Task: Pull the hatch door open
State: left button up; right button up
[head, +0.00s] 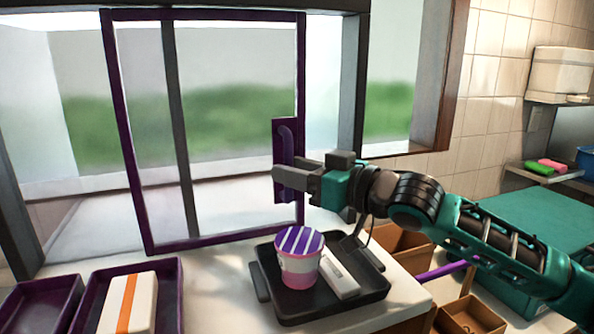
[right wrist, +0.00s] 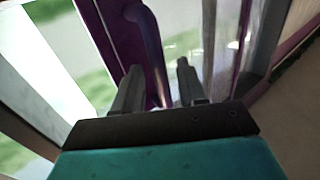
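The hatch door (head: 127,150) is a glass panel in a dark purple frame, standing upright above the counter. Its purple handle (head: 286,145) is a vertical bar on a plate at the door's right edge. It also shows in the right wrist view, where the handle (right wrist: 152,45) runs down between the fingers. My right gripper (head: 284,177) is at the lower part of the handle. In the right wrist view its two fingers (right wrist: 158,82) stand apart, with gaps beside the bar. The fingertips partly hide the handle in the head view. My left gripper is not in view.
A black tray (head: 372,283) with a striped purple-and-white cup (head: 300,262) and a small white item (head: 338,275) sits on the counter below my right gripper. Purple trays (head: 172,290) stand at the left. A dark window post (head: 350,85) rises right of the door.

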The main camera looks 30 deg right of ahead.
dwell(0.3)
jog(key=b+v, duration=0.1)
jog(key=v, duration=1.2)
dwell(0.4)
jog(key=shift+w+r, duration=0.1)
